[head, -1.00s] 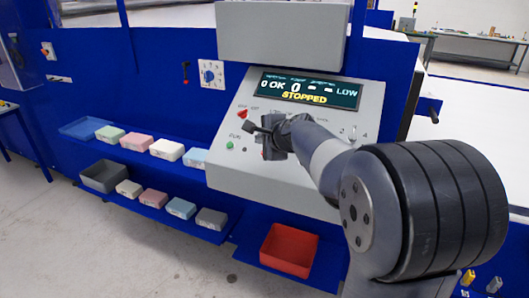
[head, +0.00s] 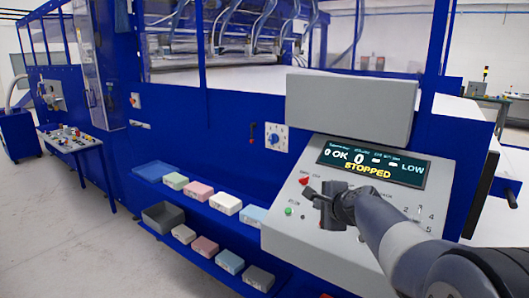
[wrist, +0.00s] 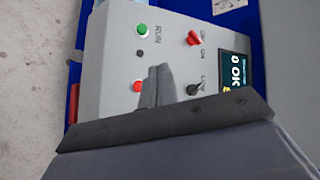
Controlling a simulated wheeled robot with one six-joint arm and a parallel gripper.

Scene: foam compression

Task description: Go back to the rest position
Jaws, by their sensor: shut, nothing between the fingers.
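My gripper (head: 309,192) is shut and empty. In the head view it hovers in front of the grey control panel (head: 345,255), over the panel's left part near the red switch (head: 304,180) and green button (head: 289,211). I cannot tell its exact distance from the panel. The panel's display (head: 372,163) reads "STOPPED", "OK" and "LOW". In the wrist view the panel shows with the green button (wrist: 143,29) marked RUN, a red switch (wrist: 193,38), a black toggle (wrist: 194,89) and part of the display (wrist: 234,82). My own wrist covers the lower part of that view.
Two blue shelves left of the panel hold several pastel foam blocks (head: 227,203), a blue tray (head: 155,171) and a grey bin (head: 163,216). A blue machine stands behind. Grey floor (head: 60,225) is free at the lower left.

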